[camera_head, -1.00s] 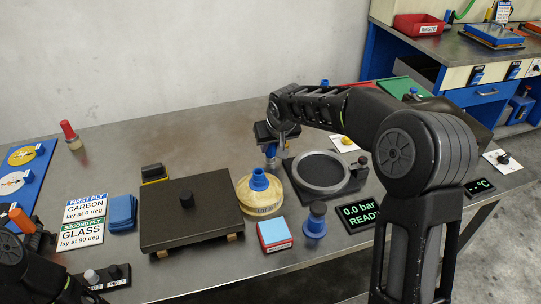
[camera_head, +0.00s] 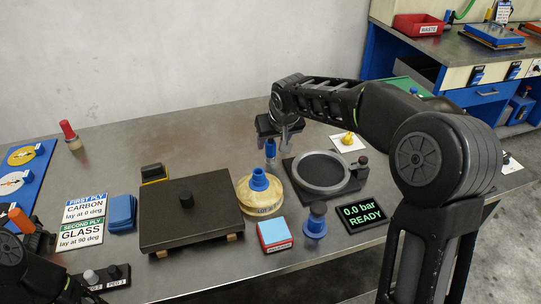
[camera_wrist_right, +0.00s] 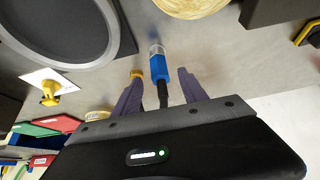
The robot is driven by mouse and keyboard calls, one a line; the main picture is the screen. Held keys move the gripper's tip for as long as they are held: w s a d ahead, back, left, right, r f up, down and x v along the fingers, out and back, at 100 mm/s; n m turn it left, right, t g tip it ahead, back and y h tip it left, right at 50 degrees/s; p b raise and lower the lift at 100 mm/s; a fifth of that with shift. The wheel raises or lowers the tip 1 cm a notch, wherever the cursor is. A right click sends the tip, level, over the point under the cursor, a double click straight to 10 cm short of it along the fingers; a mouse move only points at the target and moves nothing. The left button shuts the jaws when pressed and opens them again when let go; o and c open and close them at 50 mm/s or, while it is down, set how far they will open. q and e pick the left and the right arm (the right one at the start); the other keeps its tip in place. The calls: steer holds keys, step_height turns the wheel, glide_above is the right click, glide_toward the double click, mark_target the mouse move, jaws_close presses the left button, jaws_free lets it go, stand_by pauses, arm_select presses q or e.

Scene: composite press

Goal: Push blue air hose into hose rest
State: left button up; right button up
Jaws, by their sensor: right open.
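The blue air hose end (camera_wrist_right: 158,66) shows in the right wrist view as a blue sleeve with a metal tip and a black tail. In the head view the hose (camera_head: 270,148) stands near the back of the table, left of the round black plate. My right gripper (camera_wrist_right: 158,84) is open, one finger on each side of the hose, with gaps visible. It also shows in the head view (camera_head: 275,142), partly hidden by its own arm. I cannot make out the hose rest for certain. My left arm is at the lower left; its fingers are not clear.
The round black plate with grey rim (camera_head: 322,171) lies right of the hose.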

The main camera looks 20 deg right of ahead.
steer(key=shift+v, duration=2.05)
